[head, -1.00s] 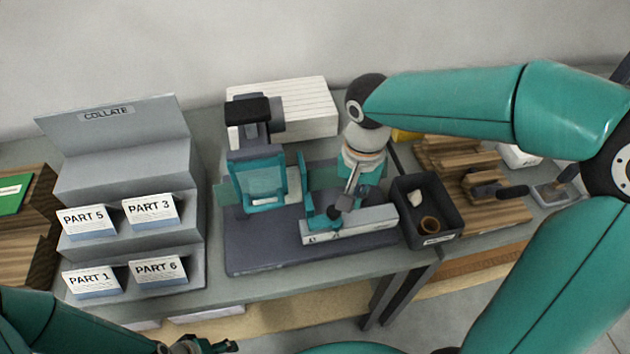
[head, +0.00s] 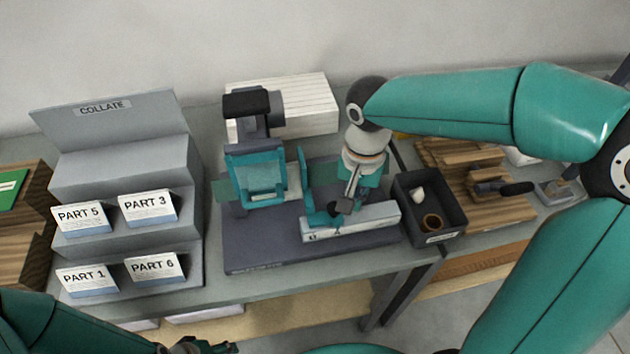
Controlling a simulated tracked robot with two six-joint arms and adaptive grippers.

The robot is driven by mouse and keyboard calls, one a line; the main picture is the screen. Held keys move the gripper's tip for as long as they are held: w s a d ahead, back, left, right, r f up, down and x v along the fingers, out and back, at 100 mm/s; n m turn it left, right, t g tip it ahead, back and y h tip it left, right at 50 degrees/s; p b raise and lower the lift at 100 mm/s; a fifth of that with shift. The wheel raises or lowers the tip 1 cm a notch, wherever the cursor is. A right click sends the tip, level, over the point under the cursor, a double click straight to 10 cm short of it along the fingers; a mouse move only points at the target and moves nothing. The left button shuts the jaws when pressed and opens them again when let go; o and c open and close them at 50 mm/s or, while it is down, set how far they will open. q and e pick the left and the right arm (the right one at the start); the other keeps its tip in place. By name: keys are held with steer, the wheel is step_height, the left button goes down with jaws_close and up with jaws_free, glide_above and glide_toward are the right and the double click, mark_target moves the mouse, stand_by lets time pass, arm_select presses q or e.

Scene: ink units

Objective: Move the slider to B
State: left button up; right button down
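The slider's dark knob (head: 344,206) stands on a pale rail (head: 372,226) at the front right of the teal press machine (head: 254,178). My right gripper (head: 342,208) points down at the knob, its fingers close around or against it; whether they are shut on it I cannot tell. A small mark shows at the rail's left end, but I cannot read a letter B. My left gripper (head: 204,346) is at the bottom edge, partly cut off, away from the machine.
A grey collate rack (head: 130,160) with part cards stands left. A dark bin (head: 440,238) holding a brown ring and a white piece sits right of the rail. A white ribbed box (head: 306,100) is behind the machine.

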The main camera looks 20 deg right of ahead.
mark_target(333, 207)
steer(key=shift+f+b, duration=0.4)
steer(key=shift+f, duration=0.35)
steer(key=shift+a, duration=0.1)
steer(key=shift+w+a, duration=0.2)
steer(key=shift+a, duration=0.7)
steer(key=shift+w+a, duration=0.2)
steer(key=shift+a, duration=0.65)
steer(key=shift+w+a, duration=0.2)
steer(key=shift+a, duration=0.7)
steer(key=shift+d, duration=0.15)
steer(key=shift+s+d, duration=0.1)
steer(key=shift+d, duration=0.4)
step_height(333, 207, up, 7)
steer(key=p, duration=0.5)
steer(key=shift+r, duration=0.15)
